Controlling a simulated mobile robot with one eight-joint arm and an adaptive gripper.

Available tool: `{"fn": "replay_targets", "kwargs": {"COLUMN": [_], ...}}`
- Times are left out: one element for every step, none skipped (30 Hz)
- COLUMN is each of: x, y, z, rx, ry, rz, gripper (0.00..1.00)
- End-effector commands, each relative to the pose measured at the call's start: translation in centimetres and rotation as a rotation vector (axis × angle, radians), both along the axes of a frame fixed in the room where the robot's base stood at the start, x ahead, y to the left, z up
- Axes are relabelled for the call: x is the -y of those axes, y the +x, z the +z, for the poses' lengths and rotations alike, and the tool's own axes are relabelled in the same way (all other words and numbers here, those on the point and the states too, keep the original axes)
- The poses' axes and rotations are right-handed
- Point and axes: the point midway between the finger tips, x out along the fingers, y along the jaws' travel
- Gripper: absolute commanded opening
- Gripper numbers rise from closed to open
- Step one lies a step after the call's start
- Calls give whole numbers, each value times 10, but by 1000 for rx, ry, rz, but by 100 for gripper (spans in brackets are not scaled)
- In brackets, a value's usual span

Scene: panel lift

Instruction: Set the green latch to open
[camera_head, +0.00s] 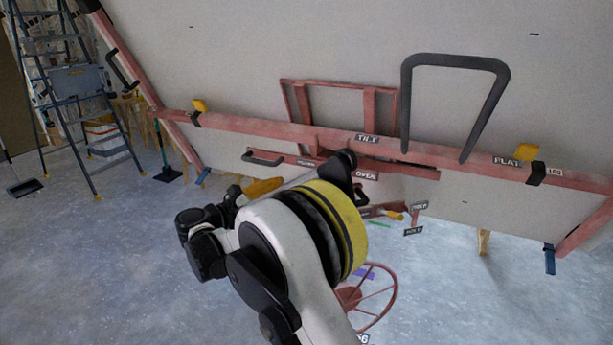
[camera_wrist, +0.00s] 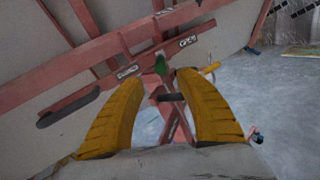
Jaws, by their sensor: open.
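The green latch (camera_wrist: 160,66) shows small in the wrist view, on the red bar between a label on its left and the OPEN label (camera_wrist: 188,41) on its right. Which label it points to I cannot tell. My gripper (camera_wrist: 158,76) is open, with its two yellow fingers apart, and the latch appears in the gap between the fingertips. I cannot tell how far beyond the tips it lies. In the head view my arm hides the latch, while the OPEN label (camera_head: 367,174) shows just beside the arm.
A tilted grey panel (camera_head: 260,60) with a red frame bar (camera_head: 270,129) fills the back. A dark handle (camera_head: 264,158) is left of the latch area. A red handwheel (camera_head: 392,297) stands below my arm. A ladder (camera_head: 75,90) is at far left. Open floor (camera_head: 100,270) lies left.

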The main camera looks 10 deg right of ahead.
Motion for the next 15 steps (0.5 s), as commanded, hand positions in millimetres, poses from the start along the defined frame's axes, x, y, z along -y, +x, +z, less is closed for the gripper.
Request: {"fn": "replay_targets", "kwargs": {"x": [10, 15, 22, 28, 33, 41, 46, 50, 57, 61, 64, 68, 71, 74, 77], "y": [4, 7, 11, 14, 17, 21, 24, 27, 30, 33, 35, 37, 39, 41, 42], "z": [-1, -2, -2, -2, -2, -2, -2, -2, -2, -1, -1, -1, -1, -1, -1], "rx": [0, 1, 1, 0, 0, 0, 0, 1, 1, 0, 1, 1, 1, 1, 1], "ry": [1, 1, 1, 1, 2, 2, 2, 3, 3, 3, 3, 3, 3, 3, 3], "rz": [-4, -4, -4, -5, -4, -4, -4, -4, -3, -4, -3, -2, -2, -2, -2], "gripper": [42, 42, 42, 42, 42, 42, 42, 42, 42, 42, 42, 42, 42, 42, 42]}}
